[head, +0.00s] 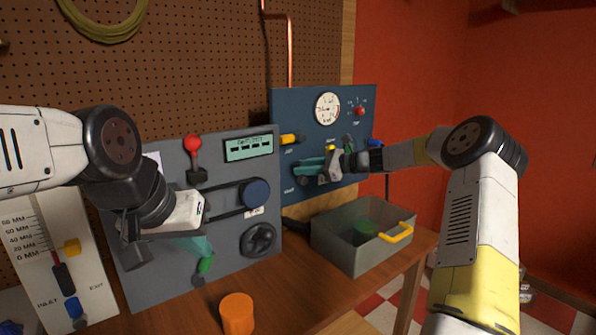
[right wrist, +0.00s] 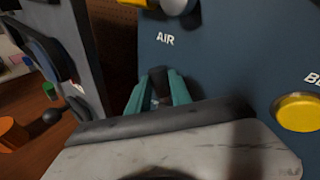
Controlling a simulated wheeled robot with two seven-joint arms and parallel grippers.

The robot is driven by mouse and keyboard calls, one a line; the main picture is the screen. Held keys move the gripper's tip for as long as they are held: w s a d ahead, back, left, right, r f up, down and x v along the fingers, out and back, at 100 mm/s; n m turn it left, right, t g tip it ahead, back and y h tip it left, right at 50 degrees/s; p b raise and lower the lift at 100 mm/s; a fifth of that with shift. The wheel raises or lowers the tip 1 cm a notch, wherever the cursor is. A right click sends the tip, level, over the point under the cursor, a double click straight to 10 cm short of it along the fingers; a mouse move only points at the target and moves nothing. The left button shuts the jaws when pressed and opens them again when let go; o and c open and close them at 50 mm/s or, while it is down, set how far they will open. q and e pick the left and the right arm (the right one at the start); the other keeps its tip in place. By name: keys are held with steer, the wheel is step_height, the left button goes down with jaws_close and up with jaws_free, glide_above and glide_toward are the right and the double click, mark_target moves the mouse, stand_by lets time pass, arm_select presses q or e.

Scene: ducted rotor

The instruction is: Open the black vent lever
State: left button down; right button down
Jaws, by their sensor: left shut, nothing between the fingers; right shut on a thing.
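The blue panel (head: 285,120) carries several controls and a gauge. My right gripper (head: 308,168) is at its lower left part. In the right wrist view its teal fingers (right wrist: 160,100) are shut on a dark lever (right wrist: 158,80) below the AIR label. It appears to be the black vent lever; its own label is not readable, and its lower part is hidden by the fingers and wrist. My left gripper (head: 203,254) is shut and empty in front of the grey panel (head: 140,275), close to a green-tipped control (head: 206,265).
A grey bin (head: 345,252) with a yellow handle (head: 397,233) stands below the blue panel. An orange cylinder (head: 237,314) stands on the wooden table (head: 290,290). The grey panel bears a red-knobbed lever (head: 192,144) and a black handwheel (head: 258,239). A yellow button (right wrist: 298,112) is right of my right gripper.

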steer(key=shift+w+d+f+m+y, duration=0.1)
steer(key=shift+w+d+m+y, duration=0.2)
steer(key=shift+d+m+y, duration=0.4)
steer(key=shift+w+d+m+y, duration=0.3)
steer(key=shift+m+y, duration=0.2)
steer(key=shift+m, duration=0.4)
steer(key=c, duration=1.2)
jaws_free()
steer(key=shift+o, duration=0.2)
steer(key=shift+t, duration=0.3)
steer(key=v, duration=0.7)
steer(key=shift+d, duration=0.4)
steer(key=shift+s, duration=0.15)
